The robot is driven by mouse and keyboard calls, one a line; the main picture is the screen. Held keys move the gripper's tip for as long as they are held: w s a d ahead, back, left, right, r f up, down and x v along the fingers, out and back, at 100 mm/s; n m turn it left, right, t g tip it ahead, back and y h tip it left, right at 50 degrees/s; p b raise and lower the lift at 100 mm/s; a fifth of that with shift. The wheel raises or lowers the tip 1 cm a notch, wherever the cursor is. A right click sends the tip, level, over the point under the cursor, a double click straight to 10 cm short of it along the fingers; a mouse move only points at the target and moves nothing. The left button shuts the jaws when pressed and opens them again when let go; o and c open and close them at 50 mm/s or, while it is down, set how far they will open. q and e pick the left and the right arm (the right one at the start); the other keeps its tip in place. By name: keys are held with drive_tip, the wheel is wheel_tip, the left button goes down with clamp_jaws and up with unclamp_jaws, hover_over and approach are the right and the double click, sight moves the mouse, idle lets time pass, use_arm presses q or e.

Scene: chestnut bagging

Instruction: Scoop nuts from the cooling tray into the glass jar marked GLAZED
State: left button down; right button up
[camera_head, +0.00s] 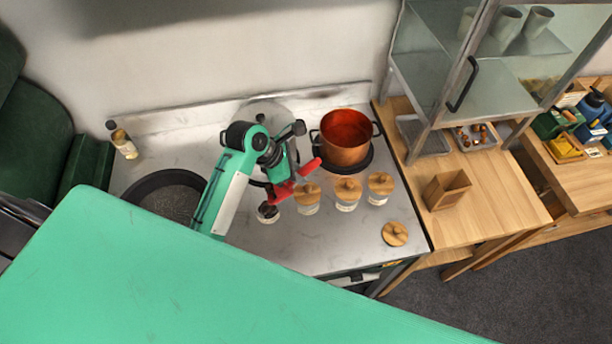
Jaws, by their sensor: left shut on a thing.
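My left gripper (284,184) is over the middle of the marble counter, shut on a red-handled tool that looks like a scoop (312,166). The tool's lower end is beside or above a small open jar (268,216) with something dark at its mouth; I cannot tell whether they touch. Three more jars (307,207) with wooden lids stand in a row to the right. No label is readable, so I cannot tell which jar is GLAZED. A wide, round dark tray (150,187) lies at the left, partly hidden by my arm; its contents are unclear. My right gripper is not in view.
A copper pot (345,152) stands on a burner behind the jars. A loose wooden lid (395,233) lies near the counter's right edge. A bottle (124,145) stands at the back left. A glass cabinet (470,70) and wooden box (446,190) are to the right.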

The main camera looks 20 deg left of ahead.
use_arm(q)
drive_tip(key=shift+s+a+r+t+h, duration=0.4)
drive_tip(key=shift+a+h, duration=0.25)
drive_tip(key=shift+s+a+r+t+h, duration=0.4)
drive_tip(key=shift+a+h, duration=0.2)
drive_tip(key=shift+s+a+r+t+h, duration=0.4)
drive_tip(key=shift+a+h, duration=0.25)
drive_tip(key=shift+w+d+f+g, duration=0.1)
drive_tip(key=shift+w+d+g, duration=0.15)
drive_tip(key=shift+d+g, duration=0.1)
drive_tip(key=d+y, duration=0.1)
drive_tip(key=w+d+f+g+y, duration=0.2)
drive_tip(key=y, duration=0.1)
drive_tip(key=shift+w+d+f, duration=0.15)
drive_tip(key=shift+w+d, duration=0.05)
drive_tip(key=shift+d, duration=0.2)
drive_tip(key=d+f+g+y, duration=0.1)
drive_tip(key=w+d+f+y, duration=0.1)
drive_tip(key=f+y, duration=0.1)
drive_tip(key=d+f+g+y, duration=0.1)
drive_tip(key=shift+w+f+g+y, duration=0.3)
drive_tip(key=shift+w+g, duration=0.05)
drive_tip(key=shift+w, duration=0.05)
drive_tip(key=shift+w+d+g+y, duration=0.1)
drive_tip(key=shift+d+g+y, duration=0.1)
drive_tip(key=shift+g+y, duration=0.3)
drive_tip(key=shift+w+d+g+y, duration=0.1)
drive_tip(key=shift+d+g+y, duration=0.1)
drive_tip(key=shift+y, duration=0.5)
drive_tip(key=shift+r, duration=0.1)
